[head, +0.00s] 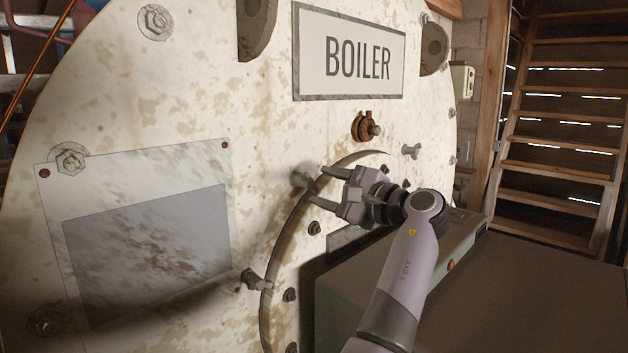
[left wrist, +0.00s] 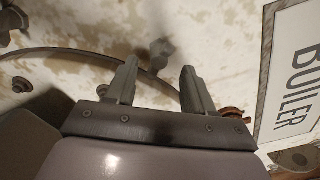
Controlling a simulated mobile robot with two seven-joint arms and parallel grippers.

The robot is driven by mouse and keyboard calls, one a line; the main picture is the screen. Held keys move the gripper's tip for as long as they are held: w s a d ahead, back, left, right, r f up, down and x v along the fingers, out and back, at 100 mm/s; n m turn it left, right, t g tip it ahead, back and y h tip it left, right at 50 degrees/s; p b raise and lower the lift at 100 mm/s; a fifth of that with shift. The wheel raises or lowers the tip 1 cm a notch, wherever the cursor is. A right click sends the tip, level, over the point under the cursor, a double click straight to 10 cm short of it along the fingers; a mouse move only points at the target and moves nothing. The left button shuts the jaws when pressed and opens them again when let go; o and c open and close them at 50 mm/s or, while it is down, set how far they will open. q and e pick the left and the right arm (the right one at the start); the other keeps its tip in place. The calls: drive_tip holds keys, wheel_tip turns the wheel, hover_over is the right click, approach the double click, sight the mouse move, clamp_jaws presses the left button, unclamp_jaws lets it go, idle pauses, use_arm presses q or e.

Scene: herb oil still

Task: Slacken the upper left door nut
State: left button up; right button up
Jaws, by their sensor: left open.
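The upper left door nut (head: 302,181) is a grey, handled nut at the upper left of the round door rim (head: 283,235) on the boiler front. It also shows in the left wrist view (left wrist: 161,49), just beyond the gap between my fingertips. My left gripper (head: 319,187) is open and points at the nut, with a finger to each side of its line. The fingers look apart from it; the exact distance is hard to tell. The door's lower left nut (head: 254,281) and upper right nut (head: 411,151) also show. My right gripper is in neither view.
A rusty brown fitting (head: 364,127) sticks out above the door, below the BOILER sign (head: 349,57). Small bolts (head: 314,228) stud the door edge. A large dark grey box (head: 480,295) stands at the lower right. Wooden stairs (head: 563,120) rise behind.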

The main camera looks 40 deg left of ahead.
sight(313, 184)
use_arm(q)
drive_tip(key=a, duration=0.4)
drive_tip(key=shift+w+p, duration=0.2)
drive_tip(key=shift+p, duration=0.1)
